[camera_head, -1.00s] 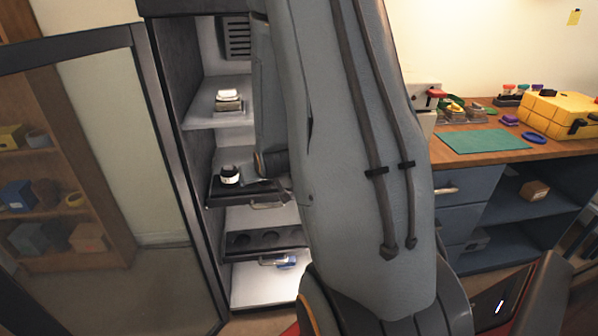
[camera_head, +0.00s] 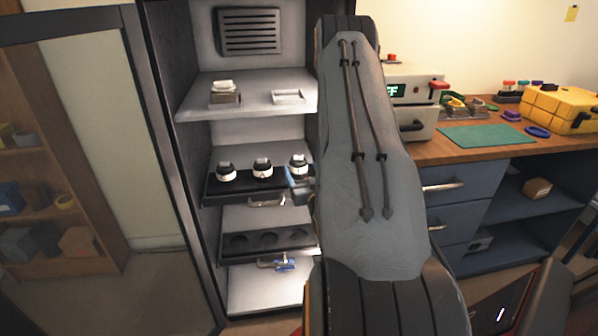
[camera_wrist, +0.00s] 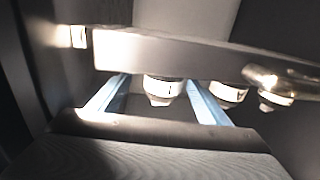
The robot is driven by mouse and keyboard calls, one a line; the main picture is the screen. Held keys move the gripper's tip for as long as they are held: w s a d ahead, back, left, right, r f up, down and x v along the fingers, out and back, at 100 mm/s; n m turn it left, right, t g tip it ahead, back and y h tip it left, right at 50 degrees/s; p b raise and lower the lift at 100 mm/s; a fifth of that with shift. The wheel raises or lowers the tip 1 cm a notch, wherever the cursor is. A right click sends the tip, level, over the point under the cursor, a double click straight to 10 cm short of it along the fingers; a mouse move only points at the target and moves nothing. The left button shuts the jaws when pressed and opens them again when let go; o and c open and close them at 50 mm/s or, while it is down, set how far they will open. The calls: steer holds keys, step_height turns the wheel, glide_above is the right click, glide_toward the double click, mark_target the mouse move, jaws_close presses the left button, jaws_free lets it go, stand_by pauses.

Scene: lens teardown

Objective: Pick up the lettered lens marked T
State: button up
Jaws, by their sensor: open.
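Three dark lenses with white bands stand upright in a row on a pulled-out black tray (camera_head: 217,193) in the open cabinet: a left one (camera_head: 226,174), a middle one (camera_head: 262,169) and a right one (camera_head: 299,169). My gripper (camera_head: 300,187) is at the right lens, mostly hidden by my arm. In the wrist view, which looks upside down, the open blue fingers (camera_wrist: 157,100) have one lens (camera_wrist: 162,88) in line between them. Its mark looks like a T or I; I cannot tell which. The neighbouring lens (camera_wrist: 230,93) seems marked A; the third lens (camera_wrist: 276,98) is unreadable.
A shelf (camera_head: 260,105) above the lenses holds a small block and a white tray. A lower tray (camera_head: 240,245) has empty round recesses. The glass door (camera_head: 80,150) stands open at left. A workbench (camera_head: 440,150) is at right.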

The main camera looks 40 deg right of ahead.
steer(key=x, duration=0.4)
steer(key=p+x, duration=0.1)
steer(key=x, duration=0.1)
steer(key=shift+w+a+r, duration=0.2)
steer(key=shift+w, duration=0.15)
steer(key=c, duration=0.9)
steer(key=shift+c, duration=1.1)
steer(key=shift+r, duration=0.1)
